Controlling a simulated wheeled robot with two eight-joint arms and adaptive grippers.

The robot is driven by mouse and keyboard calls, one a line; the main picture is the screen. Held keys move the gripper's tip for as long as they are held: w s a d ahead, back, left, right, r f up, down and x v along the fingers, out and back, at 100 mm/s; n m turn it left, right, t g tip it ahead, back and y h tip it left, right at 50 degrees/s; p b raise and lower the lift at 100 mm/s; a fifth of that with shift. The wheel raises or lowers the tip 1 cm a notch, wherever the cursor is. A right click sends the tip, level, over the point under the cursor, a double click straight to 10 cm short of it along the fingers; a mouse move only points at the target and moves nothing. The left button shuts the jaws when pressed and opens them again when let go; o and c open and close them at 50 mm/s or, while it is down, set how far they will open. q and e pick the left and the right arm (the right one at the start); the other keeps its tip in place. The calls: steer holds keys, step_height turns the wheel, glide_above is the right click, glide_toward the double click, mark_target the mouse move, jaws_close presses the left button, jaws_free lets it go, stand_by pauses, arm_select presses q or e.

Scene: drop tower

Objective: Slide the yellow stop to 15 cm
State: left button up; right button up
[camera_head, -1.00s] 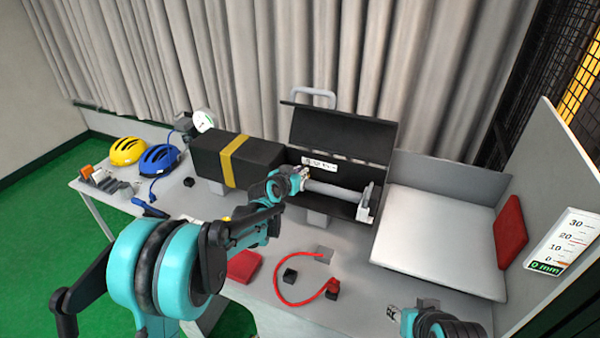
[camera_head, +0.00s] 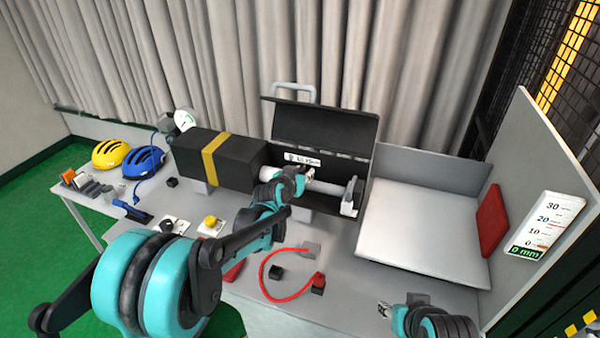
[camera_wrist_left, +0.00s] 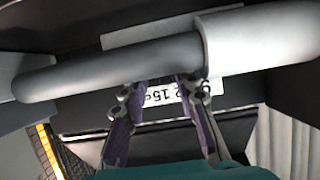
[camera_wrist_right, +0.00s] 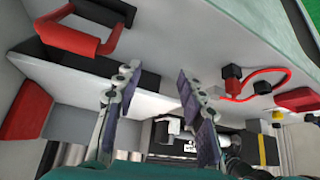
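I cannot pick out a separate yellow stop for certain. A yellow band (camera_head: 214,158) circles the black box at the back left; it also shows in the right wrist view (camera_wrist_right: 262,150). Right of it, a grey rod (camera_head: 331,187) runs in front of the open black case (camera_head: 325,128). A white label (camera_wrist_left: 167,97) behind the rod reads about 15 cm, upside down in the left wrist view. My left gripper (camera_head: 308,174) is open at the rod, its fingers (camera_wrist_left: 160,88) apart near the pale sleeve (camera_wrist_left: 262,38); contact is unclear. My right gripper (camera_wrist_right: 158,80) is open and empty at the front right.
A yellow button (camera_head: 210,221) sits on a small panel at the left. A red cable (camera_head: 266,285) lies at the front of the table. A pale flat plate (camera_head: 425,225) and a gauge reading 0 mm (camera_head: 545,228) are at the right. Helmets (camera_head: 110,154) stand far left.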

arm_select(q)
steer(key=shift+s+a+r, duration=0.2)
steer(key=shift+s+r, duration=0.05)
steer(key=shift+s, duration=0.15)
steer(key=v, duration=1.1)
steer(key=shift+f, duration=0.1)
